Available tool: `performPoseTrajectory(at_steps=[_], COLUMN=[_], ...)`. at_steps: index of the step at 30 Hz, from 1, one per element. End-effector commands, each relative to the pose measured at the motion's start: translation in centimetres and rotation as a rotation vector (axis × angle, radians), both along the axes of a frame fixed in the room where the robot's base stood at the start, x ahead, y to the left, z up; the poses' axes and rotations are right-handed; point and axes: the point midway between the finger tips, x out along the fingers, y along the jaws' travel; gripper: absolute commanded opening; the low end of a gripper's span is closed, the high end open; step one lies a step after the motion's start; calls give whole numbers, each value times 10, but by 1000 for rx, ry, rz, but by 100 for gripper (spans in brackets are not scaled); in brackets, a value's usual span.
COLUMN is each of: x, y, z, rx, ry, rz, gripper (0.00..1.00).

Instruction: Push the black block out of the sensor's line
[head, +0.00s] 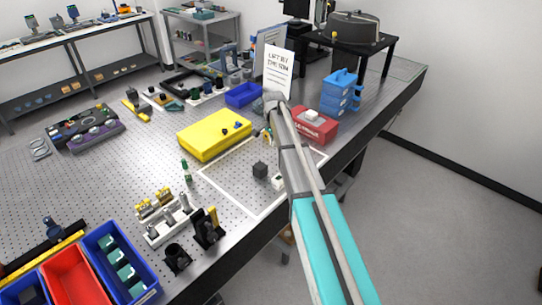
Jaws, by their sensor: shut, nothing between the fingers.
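The black block (260,170) is a small dark cube standing on the perforated metal table, inside a white outlined area (222,191). A small white block (278,183) with a dark face stands just to its lower right, close beside my arm. I cannot tell for certain which part is the sensor. My arm reaches up from the bottom right across the right part of the outline, its far end near the printed sign. My gripper cannot be made out; the arm hides the table beneath it.
A yellow box (214,134) lies behind the outline, and a red case (315,125) stands right of the arm. Blue stacked boxes (340,90) and a white sign (278,70) stand farther back. Optical mounts (208,227) stand at the front left. Bare table lies left of the block.

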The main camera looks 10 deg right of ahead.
Motion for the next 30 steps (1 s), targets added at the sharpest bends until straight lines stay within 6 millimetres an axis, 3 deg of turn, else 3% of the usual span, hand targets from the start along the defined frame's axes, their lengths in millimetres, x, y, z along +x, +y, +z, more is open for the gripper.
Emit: performPoseTrajectory(at_steps=[30], x=[0], y=[-2], z=[-69], rx=[0], ry=[0], rz=[-1], gripper=[0])
